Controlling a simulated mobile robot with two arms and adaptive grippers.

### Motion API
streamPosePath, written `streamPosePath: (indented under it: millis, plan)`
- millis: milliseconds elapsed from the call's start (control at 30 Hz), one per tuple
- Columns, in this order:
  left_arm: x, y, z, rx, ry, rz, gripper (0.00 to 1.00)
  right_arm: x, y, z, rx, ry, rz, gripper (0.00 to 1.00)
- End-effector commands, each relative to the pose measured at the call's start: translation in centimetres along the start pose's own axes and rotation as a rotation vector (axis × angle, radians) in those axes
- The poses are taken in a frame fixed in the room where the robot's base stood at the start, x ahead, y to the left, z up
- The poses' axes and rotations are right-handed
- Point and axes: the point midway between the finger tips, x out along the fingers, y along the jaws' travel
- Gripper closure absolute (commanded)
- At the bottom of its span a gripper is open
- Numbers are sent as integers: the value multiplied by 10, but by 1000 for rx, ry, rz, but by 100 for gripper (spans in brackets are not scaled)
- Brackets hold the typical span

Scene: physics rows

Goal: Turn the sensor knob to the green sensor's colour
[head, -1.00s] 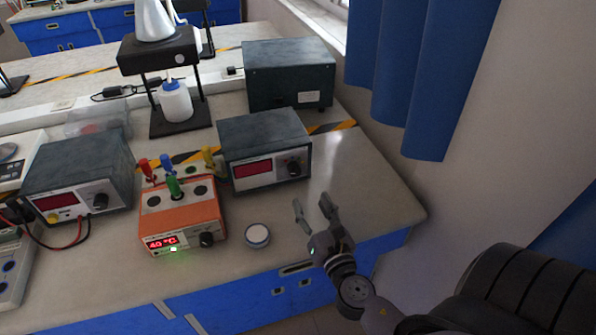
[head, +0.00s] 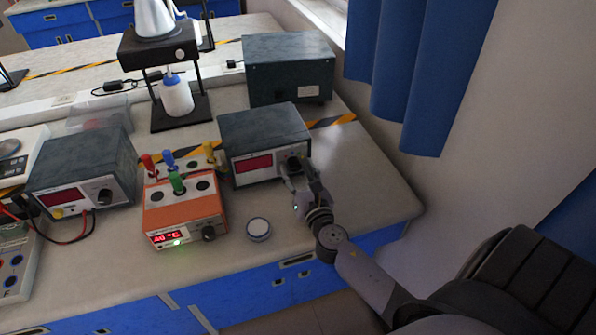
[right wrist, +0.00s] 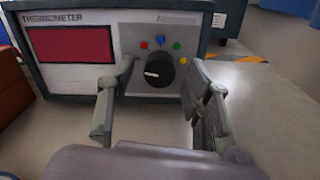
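The thermometer box (head: 264,138) has a black knob (right wrist: 160,72) on its front, with a white mark pointing left. Red (right wrist: 143,45), blue (right wrist: 160,39), green (right wrist: 176,45) and yellow (right wrist: 184,60) dots arc over it; the mark points at none of them. My right gripper (head: 297,170) is open, one finger on each side of the knob, with gaps visible in the right wrist view (right wrist: 161,80). The green sensor (head: 177,183) stands upright on the orange heater box (head: 187,212), in front of the red, blue and yellow sensors. My left gripper is not in view.
Another metered box (head: 82,172) is at left. A dark box (head: 290,72) stands behind. The bench right of the thermometer is clear.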

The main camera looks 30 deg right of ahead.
Motion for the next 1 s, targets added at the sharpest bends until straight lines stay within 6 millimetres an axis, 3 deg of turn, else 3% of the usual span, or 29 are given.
streamPosePath:
  millis: [633, 1000]
  plan:
    - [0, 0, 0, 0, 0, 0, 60, 0, 0, 0, 0, 0, 0, 99]
    - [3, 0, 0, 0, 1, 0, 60, 0, 0, -1, 55, 0, 0, 100]
